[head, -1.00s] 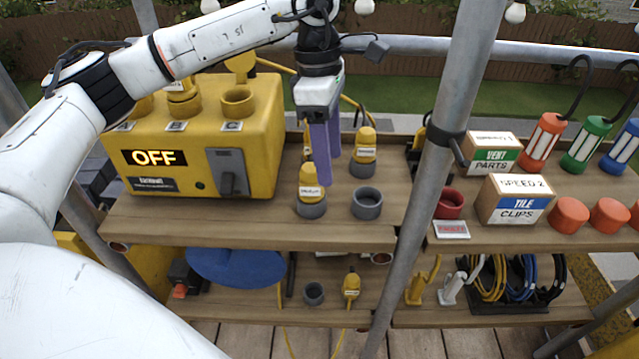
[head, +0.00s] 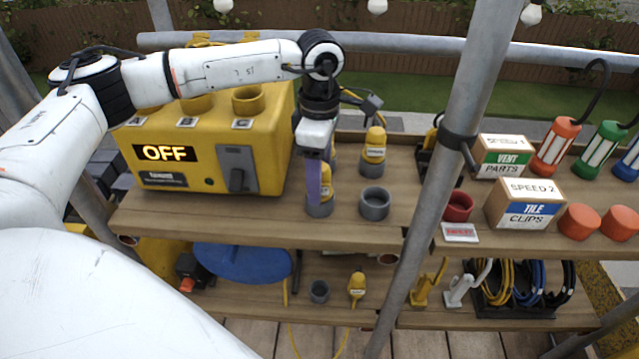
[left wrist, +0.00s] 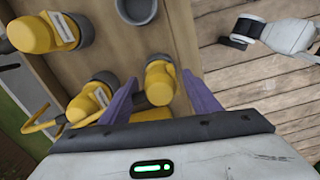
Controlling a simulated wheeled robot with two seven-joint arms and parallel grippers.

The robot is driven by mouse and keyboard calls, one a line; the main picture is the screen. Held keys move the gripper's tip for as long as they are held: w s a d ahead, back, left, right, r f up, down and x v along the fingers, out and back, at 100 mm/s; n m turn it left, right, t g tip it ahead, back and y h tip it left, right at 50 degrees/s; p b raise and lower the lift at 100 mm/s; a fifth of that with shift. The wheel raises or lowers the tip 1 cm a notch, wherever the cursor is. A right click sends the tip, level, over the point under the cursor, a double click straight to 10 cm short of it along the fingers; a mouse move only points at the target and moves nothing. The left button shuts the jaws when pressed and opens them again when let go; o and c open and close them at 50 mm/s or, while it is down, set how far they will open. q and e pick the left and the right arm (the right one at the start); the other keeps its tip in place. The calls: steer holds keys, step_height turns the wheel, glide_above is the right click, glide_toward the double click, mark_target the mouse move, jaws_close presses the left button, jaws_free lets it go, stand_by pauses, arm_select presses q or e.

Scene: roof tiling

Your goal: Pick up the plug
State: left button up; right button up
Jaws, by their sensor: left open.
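A yellow plug (head: 326,190) with a dark grey base sits upright in the front left spot of the upper shelf. My left gripper (head: 318,186) is open and points down over it, with its purple fingers partly covering it. In the left wrist view this plug (left wrist: 160,84) lies between the two open fingers (left wrist: 161,94), one on each side; I cannot tell whether they touch it. A second yellow plug (head: 374,147) stands behind and to the right, and another (left wrist: 88,103) is directly behind, mostly hidden in the head view.
A yellow box (head: 215,160) reading OFF stands left of the gripper. An empty grey socket (head: 374,204) is just right of it. A grey pole (head: 440,150) crosses in front of the shelves. A red cup (head: 457,206) and cartons (head: 525,204) are farther right.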

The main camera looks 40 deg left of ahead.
arm_select(q)
steer(key=shift+f, duration=0.1)
steer(key=shift+c, duration=0.3)
steer(key=c, duration=1.2)
